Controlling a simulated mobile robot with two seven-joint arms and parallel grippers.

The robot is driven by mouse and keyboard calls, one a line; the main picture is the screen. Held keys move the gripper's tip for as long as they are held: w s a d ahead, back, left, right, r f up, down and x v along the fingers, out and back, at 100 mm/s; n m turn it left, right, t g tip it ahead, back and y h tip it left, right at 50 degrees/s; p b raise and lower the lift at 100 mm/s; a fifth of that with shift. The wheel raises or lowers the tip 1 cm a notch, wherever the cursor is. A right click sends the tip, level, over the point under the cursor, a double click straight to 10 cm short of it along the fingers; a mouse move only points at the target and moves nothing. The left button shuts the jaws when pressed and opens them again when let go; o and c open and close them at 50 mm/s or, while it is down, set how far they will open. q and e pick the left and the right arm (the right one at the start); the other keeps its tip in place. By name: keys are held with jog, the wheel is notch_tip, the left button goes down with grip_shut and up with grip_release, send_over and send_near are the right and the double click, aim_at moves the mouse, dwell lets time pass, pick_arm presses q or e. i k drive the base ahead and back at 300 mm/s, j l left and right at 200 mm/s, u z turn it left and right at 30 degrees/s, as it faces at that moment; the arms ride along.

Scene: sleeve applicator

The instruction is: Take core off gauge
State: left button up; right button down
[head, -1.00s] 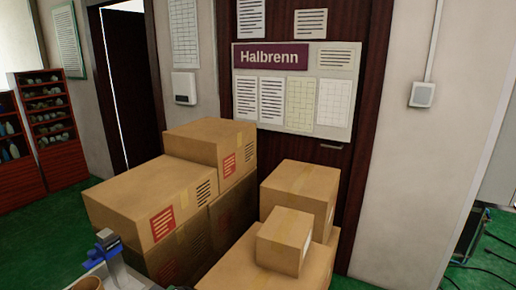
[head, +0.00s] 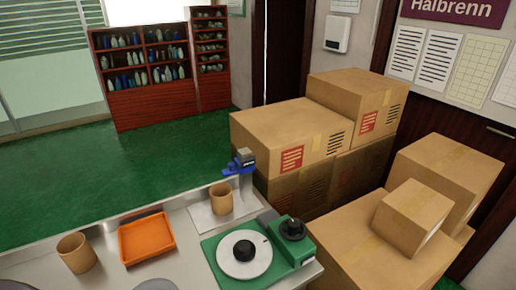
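A tan cylindrical core (head: 221,198) stands upright on the pale base plate of the gauge (head: 205,222), at the right part of the bench. The gauge has a grey upright post with a blue head (head: 240,163) just behind and to the right of the core. Whether the head touches the core cannot be told. A second tan, open-topped core (head: 76,253) stands at the left of the bench.
The grey bench (head: 190,262) also holds an orange tray (head: 147,238) and a green device with a white disc (head: 244,254). Stacked cardboard boxes (head: 290,135) stand close behind and right of the bench. Green floor (head: 130,165) lies open behind it, before red shelves (head: 150,100).

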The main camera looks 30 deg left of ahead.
aim_at(221, 195)
jog(key=u, duration=1.15)
